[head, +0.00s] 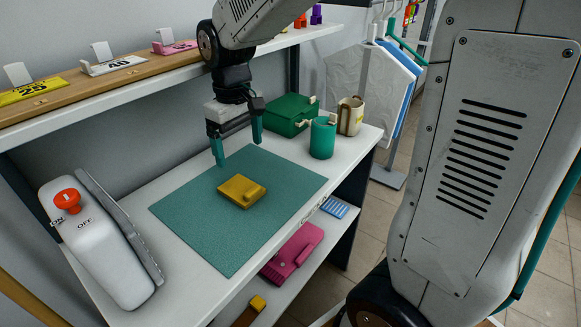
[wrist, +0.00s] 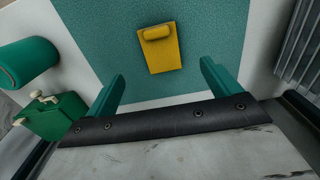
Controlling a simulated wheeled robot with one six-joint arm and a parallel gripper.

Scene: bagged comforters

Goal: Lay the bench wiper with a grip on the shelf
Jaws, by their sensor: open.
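A yellow block with a raised grip along one end, seemingly the bench wiper (head: 238,193), lies flat on the green mat (head: 183,210) on the white bench. It also shows in the wrist view (wrist: 161,52), ahead of the fingertips. My gripper (head: 238,150) is open and empty above the mat's far part, beyond the wiper and apart from it. Its green fingers also show in the wrist view (wrist: 163,76). A lower shelf (head: 293,287) under the bench holds a pink brush-like thing (head: 293,252). An upper shelf (head: 100,88) runs along the wall.
A white switch machine (head: 100,245) stands at the bench's left. A green box (head: 290,117), a green cylinder (head: 322,140) and a mug (head: 349,117) stand at the far right. The lower shelf also holds a blue striped pad (head: 335,207) and a brown-yellow item (head: 247,313).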

